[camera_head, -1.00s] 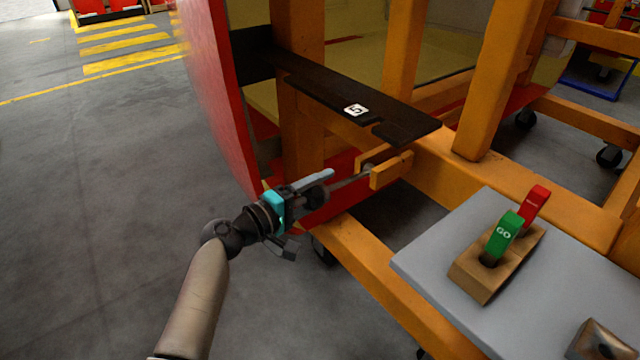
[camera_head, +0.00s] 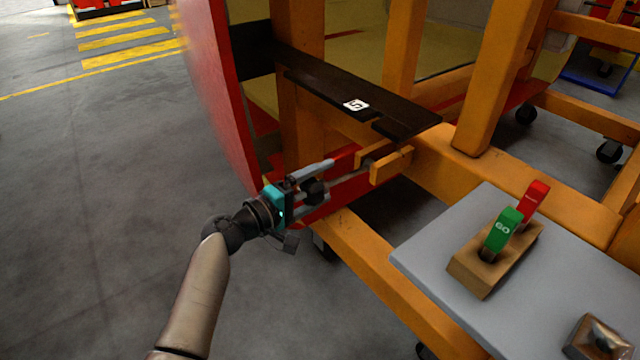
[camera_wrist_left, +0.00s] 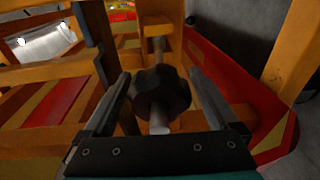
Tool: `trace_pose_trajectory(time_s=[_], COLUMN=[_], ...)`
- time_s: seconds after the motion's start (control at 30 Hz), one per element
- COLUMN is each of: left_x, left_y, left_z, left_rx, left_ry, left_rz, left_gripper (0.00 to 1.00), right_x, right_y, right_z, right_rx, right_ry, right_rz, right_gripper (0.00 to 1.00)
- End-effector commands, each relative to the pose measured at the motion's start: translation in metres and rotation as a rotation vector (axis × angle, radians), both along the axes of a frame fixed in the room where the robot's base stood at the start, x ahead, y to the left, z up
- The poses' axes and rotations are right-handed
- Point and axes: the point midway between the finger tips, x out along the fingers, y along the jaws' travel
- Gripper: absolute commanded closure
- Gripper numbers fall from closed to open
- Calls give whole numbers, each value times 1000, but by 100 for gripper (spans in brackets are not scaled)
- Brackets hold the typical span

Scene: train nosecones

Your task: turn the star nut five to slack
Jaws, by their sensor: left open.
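The star nut (camera_wrist_left: 160,92) is a dark, lobed knob on a pale threaded rod in the left wrist view. In the head view the star nut (camera_head: 315,191) sits on the rod below the dark bracket (camera_head: 330,88) that bears a white label "5" (camera_head: 356,105). My left gripper (camera_head: 326,180) is open around the star nut, one finger on each side. In the left wrist view a gap shows between the nut and at least the right finger; contact at the left finger is hard to tell. My right gripper is not in view.
The orange frame (camera_head: 480,90) and its fork (camera_head: 390,166) stand just past the nut. A red panel (camera_head: 212,90) rises beside the arm. A grey table (camera_head: 420,255) at right carries green "GO" (camera_head: 503,232) and red (camera_head: 537,194) levers. Open floor lies left.

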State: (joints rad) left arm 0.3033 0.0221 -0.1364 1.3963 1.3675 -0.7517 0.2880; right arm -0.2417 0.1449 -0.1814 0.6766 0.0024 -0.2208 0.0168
Motion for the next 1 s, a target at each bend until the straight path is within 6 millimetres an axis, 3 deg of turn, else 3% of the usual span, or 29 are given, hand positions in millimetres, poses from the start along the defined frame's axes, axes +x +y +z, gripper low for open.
trace_pose_trajectory(time_s=[0.17, 0.33, 0.5, 0.73, 1.0], left_x=[-1, -13, -38, -74, -97], left_y=[2, 16, 44, 85, 111], left_z=[0, 2, 5, 9, 13], left_rx=[1, 3, 5, 4, 1], left_ry=[-1, 0, 2, 2, 1], left_rz=[1, 3, 2, 1, 0], left_gripper=[6, 6, 6, 6, 6], right_x=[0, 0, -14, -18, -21], right_y=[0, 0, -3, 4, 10], right_z=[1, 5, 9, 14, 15], right_rx=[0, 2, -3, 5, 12], right_ry=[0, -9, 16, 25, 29], right_rz=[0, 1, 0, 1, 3], right_gripper=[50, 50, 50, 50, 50])
